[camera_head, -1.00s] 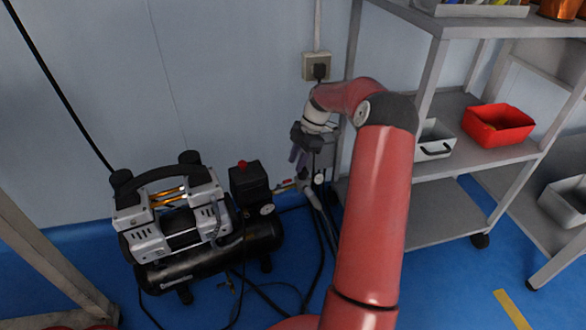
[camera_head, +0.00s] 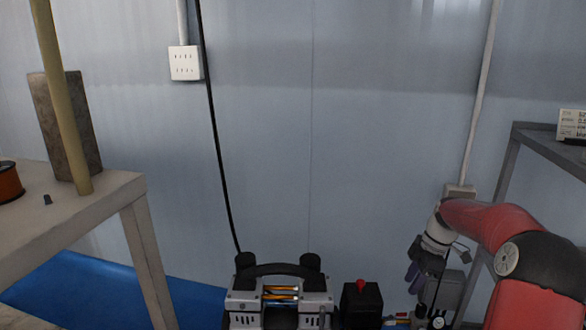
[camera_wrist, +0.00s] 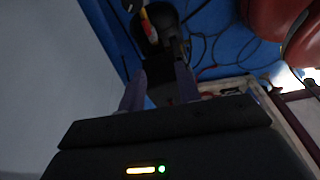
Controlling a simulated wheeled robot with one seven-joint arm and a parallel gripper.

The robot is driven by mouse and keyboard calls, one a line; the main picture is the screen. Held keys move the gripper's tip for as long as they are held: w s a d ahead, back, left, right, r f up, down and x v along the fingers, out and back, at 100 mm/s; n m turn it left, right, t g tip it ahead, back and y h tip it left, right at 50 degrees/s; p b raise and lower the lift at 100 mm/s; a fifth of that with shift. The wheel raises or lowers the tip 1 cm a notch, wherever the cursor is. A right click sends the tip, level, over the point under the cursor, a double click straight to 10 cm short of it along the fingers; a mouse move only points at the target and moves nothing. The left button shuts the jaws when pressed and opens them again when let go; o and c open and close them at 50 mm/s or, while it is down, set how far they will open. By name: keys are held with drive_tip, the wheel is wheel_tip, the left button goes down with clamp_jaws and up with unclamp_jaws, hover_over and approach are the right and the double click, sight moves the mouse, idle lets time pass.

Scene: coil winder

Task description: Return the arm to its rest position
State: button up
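My red arm is at the lower right of the head view, bent over with its wrist pointing down. My gripper (camera_head: 413,277) hangs near the wall, to the right of the air compressor (camera_head: 278,292). In the wrist view, the two purple fingers of my gripper (camera_wrist: 158,76) stand apart with a gap between them. I see no object held in that gap. Dark equipment lies beyond the fingertips, too dim to name surely.
A grey shelf (camera_head: 548,146) stands at the right, close to my arm. A workbench (camera_head: 95,203) with an orange spool (camera_head: 8,182) is at the left. A wall outlet (camera_head: 185,63) and a hanging black cable (camera_head: 217,140) are on the wall. Blue floor (camera_head: 75,290) shows at lower left.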

drive_tip(key=s+a+r+m+t+h+p, duration=0.25)
drive_tip(key=s+a+r+m, duration=0.45)
drive_tip(key=s+a+r, duration=0.55)
drive_tip(key=s+a+r+m+t+p, duration=0.1)
drive_tip(key=s+a+r+m, duration=0.1)
drive_tip(key=s, duration=0.4)
drive_tip(key=s+a+r+m+t+p, duration=0.1)
drive_tip(key=s+a+r+m, duration=0.1)
drive_tip(key=s+m, duration=0.2)
drive_tip(key=s+a+r+m+t+p, duration=0.1)
drive_tip(key=s+a+r+m, duration=0.1)
drive_tip(key=s, duration=0.5)
drive_tip(key=shift+s+a+m+h, duration=0.3)
drive_tip(key=shift+a+m+h, duration=0.1)
drive_tip(key=shift+m, duration=0.1)
drive_tip(key=shift+r, duration=0.1)
